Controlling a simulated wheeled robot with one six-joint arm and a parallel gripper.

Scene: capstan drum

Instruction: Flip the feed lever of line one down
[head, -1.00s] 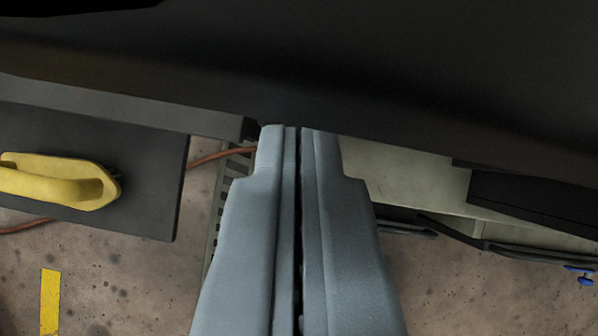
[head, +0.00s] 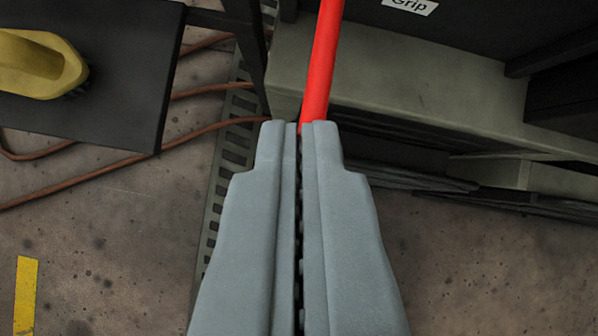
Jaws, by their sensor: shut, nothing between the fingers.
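My gripper (head: 300,128) is shut and empty, with its grey fingers pointing up the picture at the centre. A bright red bar (head: 322,62) runs from the top edge down to the fingertips, slightly right of the gap between them. Its lower end is hidden at the fingertips, and I cannot tell whether they touch it. I cannot tell whether this bar is the feed lever of line one. A white label reading "Grip" (head: 411,5) is cut off by the top edge, on a dark panel.
A pale beam or ledge (head: 430,98) crosses behind the red bar. A dark plate with a yellow handle (head: 40,65) is at upper left. Brown cables (head: 120,175) and a slotted grey strip (head: 228,170) lie on the floor. Open floor (head: 490,260) shows at lower right.

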